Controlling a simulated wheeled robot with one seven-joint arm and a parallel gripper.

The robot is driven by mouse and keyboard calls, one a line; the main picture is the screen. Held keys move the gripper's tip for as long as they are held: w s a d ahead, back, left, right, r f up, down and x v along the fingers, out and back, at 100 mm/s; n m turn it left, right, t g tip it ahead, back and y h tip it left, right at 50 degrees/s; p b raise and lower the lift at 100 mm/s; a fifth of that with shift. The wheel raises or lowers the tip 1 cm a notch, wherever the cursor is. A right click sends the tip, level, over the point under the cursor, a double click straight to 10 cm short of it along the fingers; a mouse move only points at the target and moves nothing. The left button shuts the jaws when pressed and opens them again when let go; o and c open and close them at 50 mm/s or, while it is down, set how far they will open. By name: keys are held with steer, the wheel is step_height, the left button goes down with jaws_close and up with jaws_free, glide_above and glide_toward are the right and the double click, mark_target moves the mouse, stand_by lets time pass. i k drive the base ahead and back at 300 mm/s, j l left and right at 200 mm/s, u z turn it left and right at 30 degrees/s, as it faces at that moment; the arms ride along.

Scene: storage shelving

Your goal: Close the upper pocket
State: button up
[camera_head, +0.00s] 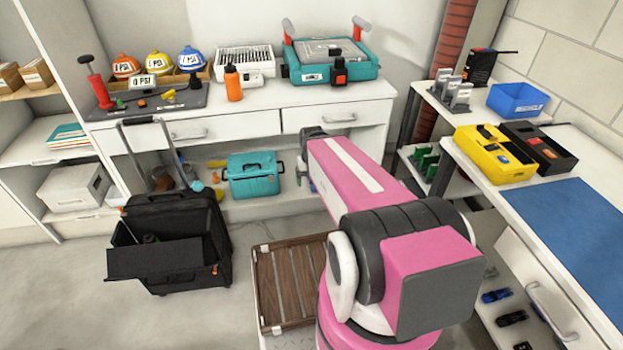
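A black wheeled bag (205,245) stands upright on the floor at the left, its pull handle raised. A wide pocket on its front gapes open. The pocket's flat dark flap (155,260) leans outward from the bag, and a small dark item shows inside. I cannot tell from this view whether there is another pocket below. My pink arm reaches away to the back, right of the bag and apart from it. Its far end (312,133) is by the workbench front. The fingers of my gripper are not clear, hidden by or blending with the arm.
A white workbench (235,125) with two drawers runs along the back, with a teal case (253,177) on its lower shelf. A wooden slatted platform (290,285) lies right of the bag. The floor in front of the bag is clear. A side table stands right.

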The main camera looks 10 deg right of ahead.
mark_target(177, 257)
steer(key=k+j+u, duration=0.95)
steer(key=j, duration=0.35)
steer(key=k+l+u, duration=0.2)
steer(key=k, duration=0.15)
steer(key=j, duration=0.1)
